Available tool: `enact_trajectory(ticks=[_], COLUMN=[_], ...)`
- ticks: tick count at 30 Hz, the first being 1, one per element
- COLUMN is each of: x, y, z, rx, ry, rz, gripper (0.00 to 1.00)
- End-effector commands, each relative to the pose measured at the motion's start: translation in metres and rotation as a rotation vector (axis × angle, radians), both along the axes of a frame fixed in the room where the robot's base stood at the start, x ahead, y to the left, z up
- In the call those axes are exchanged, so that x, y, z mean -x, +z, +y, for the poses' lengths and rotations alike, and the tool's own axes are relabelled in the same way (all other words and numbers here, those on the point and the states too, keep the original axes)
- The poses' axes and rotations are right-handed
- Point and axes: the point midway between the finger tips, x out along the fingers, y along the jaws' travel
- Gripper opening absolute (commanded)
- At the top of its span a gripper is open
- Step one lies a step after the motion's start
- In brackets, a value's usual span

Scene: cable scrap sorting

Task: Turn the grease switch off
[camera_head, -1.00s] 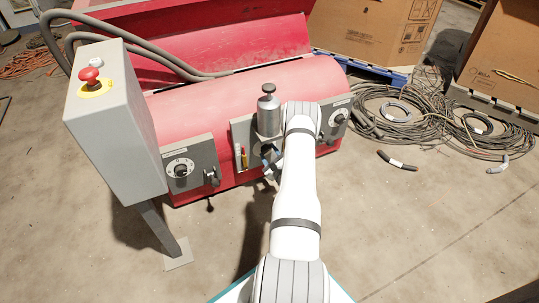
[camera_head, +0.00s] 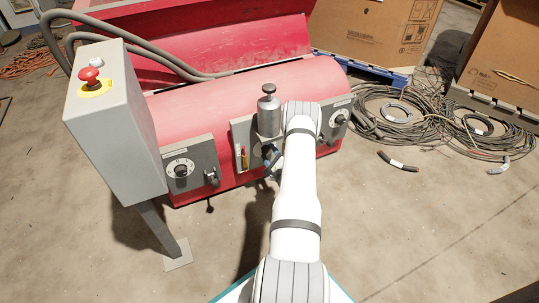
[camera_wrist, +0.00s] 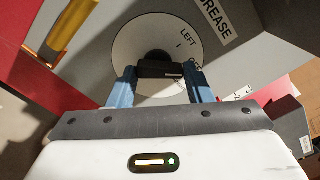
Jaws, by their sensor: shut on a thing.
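The grease switch is a black knob (camera_wrist: 157,67) on a round white dial (camera_wrist: 135,45) in the wrist view. The dial reads "LEFT" and "OFF", with more marks partly hidden, and a "GREASE" label (camera_wrist: 217,17) lies beside it. My gripper (camera_wrist: 160,76) has its two blue fingers shut on the knob, one on each side. Which mark the knob points to I cannot tell. In the head view my gripper (camera_head: 271,157) is at the middle grey panel (camera_head: 238,133), below a silver canister (camera_head: 269,117), and my arm hides most of the dial.
A left panel with another dial (camera_head: 181,169) and a lever stands beside the middle one on the red machine (camera_head: 240,95). A grey box (camera_head: 115,125) with a red button (camera_head: 89,74) stands at left. Cable coils (camera_head: 400,120) lie at right. The front floor is clear.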

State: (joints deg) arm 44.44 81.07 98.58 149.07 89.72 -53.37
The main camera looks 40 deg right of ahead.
Motion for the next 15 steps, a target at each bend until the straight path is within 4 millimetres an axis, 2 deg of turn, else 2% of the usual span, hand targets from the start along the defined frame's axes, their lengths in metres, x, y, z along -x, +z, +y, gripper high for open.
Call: enact_trajectory(ticks=[3,4,11,15], x=[0.0003,0.0003,0.0003,0.0003], y=[-0.0011,-0.0010,-0.0006,-0.0003], z=[0.0013,0.0012,0.0005,0.0000], rx=[-0.003,-0.003,-0.001,-0.001], ry=[0.002,0.002,0.001,0.001], rz=[0.003,0.003,0.001,0.001], gripper=[0.23,0.48,0.67,0.68])
